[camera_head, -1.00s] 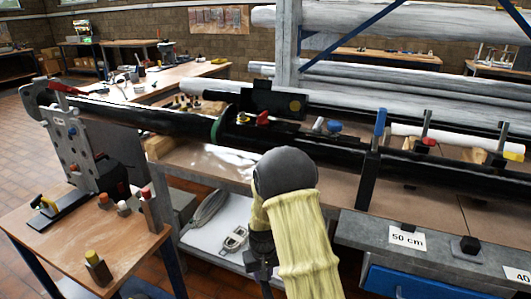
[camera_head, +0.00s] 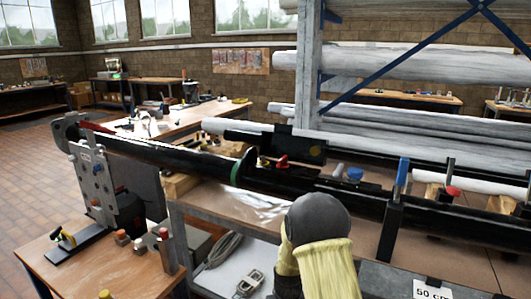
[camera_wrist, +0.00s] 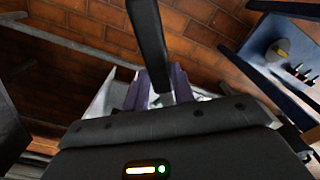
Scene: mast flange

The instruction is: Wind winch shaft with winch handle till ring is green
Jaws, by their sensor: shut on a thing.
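In the wrist view my gripper (camera_wrist: 160,88) has its purple-grey fingers shut on a black bar (camera_wrist: 149,38), which looks like the winch handle. The bar runs up from the fingers out of the top of the picture. In the head view my yellow-sleeved arm hides the gripper. A green ring (camera_head: 236,172) shows around the long black tube (camera_head: 165,151). A light plate (camera_head: 91,182) with several holes stands at the tube's left end. I cannot make out the winch shaft or whether the bar touches it.
A wooden bench (camera_head: 95,270) with small coloured-top parts stands at the lower left. A red-handled part (camera_head: 282,162) and a blue-topped post (camera_head: 402,172) stand along the tube. A grey shelf below holds cable and a buckle. Brick floor is free at the far left.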

